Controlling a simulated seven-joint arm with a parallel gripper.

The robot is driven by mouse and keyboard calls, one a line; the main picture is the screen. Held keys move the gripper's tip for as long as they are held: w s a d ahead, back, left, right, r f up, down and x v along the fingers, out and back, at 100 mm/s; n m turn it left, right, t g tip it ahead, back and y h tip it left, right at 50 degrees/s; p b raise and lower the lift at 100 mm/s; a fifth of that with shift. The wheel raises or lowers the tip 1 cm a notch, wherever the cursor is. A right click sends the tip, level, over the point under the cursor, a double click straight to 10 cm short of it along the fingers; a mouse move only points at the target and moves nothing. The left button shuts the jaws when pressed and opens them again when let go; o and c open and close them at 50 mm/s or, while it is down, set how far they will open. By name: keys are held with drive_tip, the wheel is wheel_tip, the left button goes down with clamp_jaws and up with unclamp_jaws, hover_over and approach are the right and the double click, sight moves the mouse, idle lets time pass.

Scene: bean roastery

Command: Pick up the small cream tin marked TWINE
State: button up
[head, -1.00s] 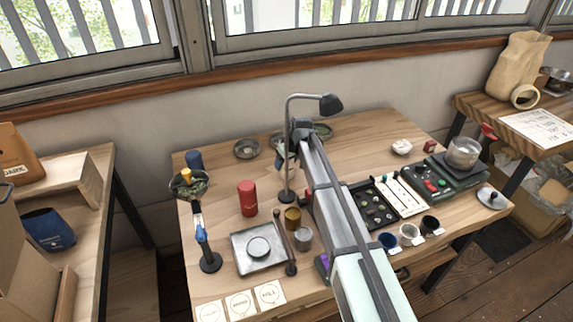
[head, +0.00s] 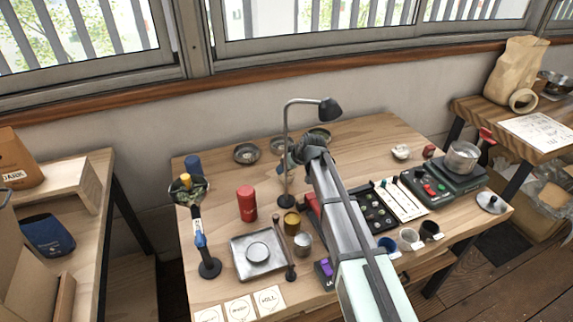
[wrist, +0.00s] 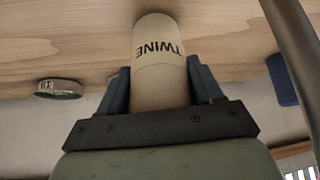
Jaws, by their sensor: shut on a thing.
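The cream tin (wrist: 158,45) shows in the wrist view with the word TWINE upside down on its side. My gripper (wrist: 160,80) is shut on it, one dark finger against each side. The tin's far end points towards the wooden table (wrist: 60,50); whether it touches the wood I cannot tell. In the head view my gripper (head: 292,160) is near the lamp post, mostly behind my arm, and the tin cannot be made out.
The desk lamp (head: 285,140) stands close beside my gripper. A red canister (head: 246,204), a brass tin (head: 291,223) and a metal tray (head: 240,266) are to the left. Several small dishes, one a round dish (head: 246,153), lie behind. Trays and cups fill the right.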

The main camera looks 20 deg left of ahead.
drive_tip(key=shift+s+d+f+t+y, duration=0.15)
drive_tip(key=shift+s+d+t+y, duration=0.25)
drive_tip(key=shift+y, duration=0.2)
drive_tip(key=shift+s+d+f+t+y, duration=0.15)
drive_tip(key=shift+d+t+y, duration=0.15)
drive_tip(key=shift+d+y, duration=0.25)
drive_tip(key=s+d+r, duration=0.3)
drive_tip(key=d+r, duration=0.3)
drive_tip(key=r, duration=0.4)
drive_tip(key=s+d+r+g+h, duration=0.1)
drive_tip(key=s+d+h, duration=0.1)
drive_tip(key=s+d, duration=0.3)
drive_tip(key=s+d+g+h, duration=0.1)
drive_tip(key=s+d, duration=0.4)
drive_tip(key=d, duration=0.6)
drive_tip(key=shift+d+r+g+h, duration=0.2)
drive_tip(key=shift+r+g+h, duration=0.15)
drive_tip(key=shift+h, duration=0.4)
